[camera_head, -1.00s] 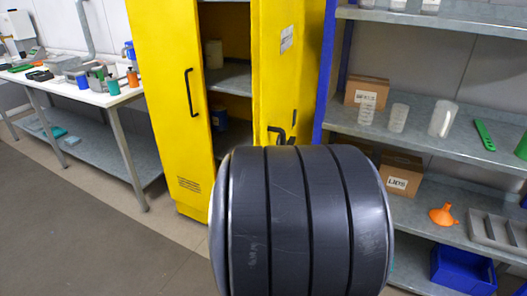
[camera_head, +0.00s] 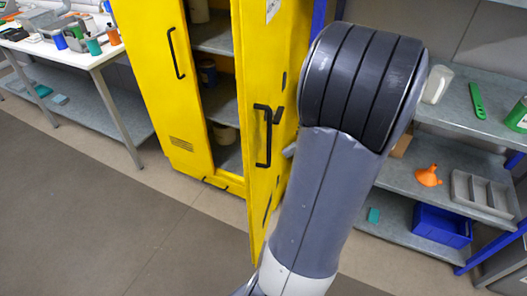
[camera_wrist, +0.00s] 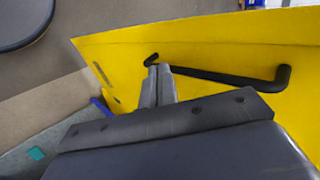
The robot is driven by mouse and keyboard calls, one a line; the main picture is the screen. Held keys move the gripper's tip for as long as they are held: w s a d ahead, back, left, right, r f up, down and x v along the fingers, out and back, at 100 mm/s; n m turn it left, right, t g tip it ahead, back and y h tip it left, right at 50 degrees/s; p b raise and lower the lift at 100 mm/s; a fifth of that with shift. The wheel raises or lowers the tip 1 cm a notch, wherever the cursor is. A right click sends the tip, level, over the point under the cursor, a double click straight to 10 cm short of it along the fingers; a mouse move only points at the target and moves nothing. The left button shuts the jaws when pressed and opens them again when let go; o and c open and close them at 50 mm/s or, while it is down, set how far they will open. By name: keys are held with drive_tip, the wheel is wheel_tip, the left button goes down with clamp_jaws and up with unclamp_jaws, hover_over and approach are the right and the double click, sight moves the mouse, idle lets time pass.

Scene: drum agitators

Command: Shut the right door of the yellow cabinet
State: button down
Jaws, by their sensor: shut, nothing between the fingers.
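The yellow cabinet (camera_head: 150,85) stands left of centre in the head view, its left door closed. Its right door (camera_head: 256,185) stands open, swung out toward me, with a black handle (camera_head: 262,140) on it; a dark gap shows shelves inside. In the wrist view the yellow door (camera_wrist: 215,45) and the long black handle (camera_wrist: 225,75) are close ahead. My gripper (camera_wrist: 159,72) is shut and empty, its tips beside the left end of the handle. I cannot tell whether they touch the handle or door. In the head view my arm hides the gripper.
A grey shelf rack right of the cabinet holds an orange funnel (camera_head: 428,176), a grey divided tray (camera_head: 482,192) and a blue bin (camera_head: 442,225). A white workbench (camera_head: 85,55) stands at the left. The floor (camera_head: 90,220) in front is clear.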

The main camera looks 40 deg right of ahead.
sight(252, 159)
drive_tip(key=w+a+f, duration=0.1)
drive_tip(key=w+a+f+p, duration=0.1)
drive_tip(key=w, duration=0.1)
drive_tip(key=w+a+f, duration=0.1)
drive_tip(key=w, duration=0.1)
drive_tip(key=shift+w+a+f, duration=0.25)
drive_tip(key=shift+a+f, duration=0.05)
drive_tip(key=shift+a, duration=0.05)
drive_tip(key=shift+w+a+f+p, duration=0.1)
drive_tip(key=shift+w+a+p, duration=0.25)
drive_tip(key=shift+w, duration=0.3)
